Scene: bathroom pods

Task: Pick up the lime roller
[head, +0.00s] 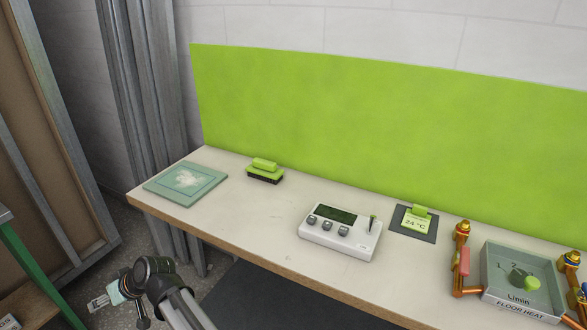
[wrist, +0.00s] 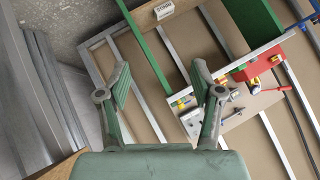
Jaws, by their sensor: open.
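A lime block-like object (head: 265,171) with dark bristles underneath and a rounded lime bar on top sits on the workbench, left of its middle. It is the closest match to a lime roller, but I cannot tell whether the bar is a separate roller. My gripper (wrist: 160,85) is open with nothing between its fingers in the wrist view. In the head view it is at the lower left, off the bench's front edge and well away from the lime object. The lime object is not in the wrist view.
The workbench (head: 225,220) also holds a green square plate (head: 186,180), a white control box (head: 341,232), a dark card with a lime clip (head: 414,223), and a floor-heat box with copper pipes (head: 522,282). A lime panel (head: 380,120) stands behind. A red box (wrist: 256,62) sits on a shelf.

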